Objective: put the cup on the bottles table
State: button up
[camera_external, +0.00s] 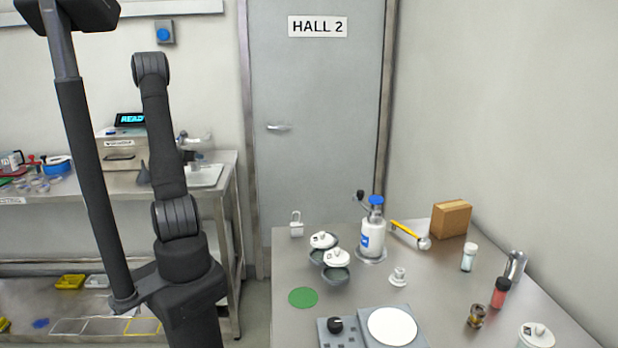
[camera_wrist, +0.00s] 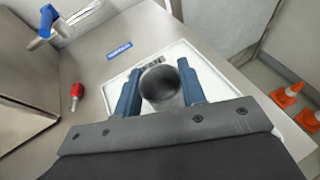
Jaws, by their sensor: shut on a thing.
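In the wrist view my gripper (camera_wrist: 157,84) has its two blue fingers closed on either side of a grey metal cup (camera_wrist: 160,92). I look down into the cup's dark open mouth. A white tray or mat with dark lettering (camera_wrist: 210,66) lies under or just below it; I cannot tell whether the cup touches it. In the external view I cannot make out the gripper or cup. A steel table (camera_external: 440,270) at right there holds a white bottle with a blue cap (camera_external: 372,238) and small bottles, including a red one (camera_external: 500,293).
The wrist view shows a small red object (camera_wrist: 77,92), a blue-handled thing (camera_wrist: 47,18) and orange cones (camera_wrist: 287,95). The right table also holds dark bowls (camera_external: 335,275), a green disc (camera_external: 302,297), a scale (camera_external: 392,326) and a cardboard box (camera_external: 451,219).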

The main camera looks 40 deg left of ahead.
jog(key=w+d+r, duration=0.4)
jog(key=d+r, duration=0.4)
jog(key=d, duration=0.3)
jog(key=shift+w+r, duration=0.1)
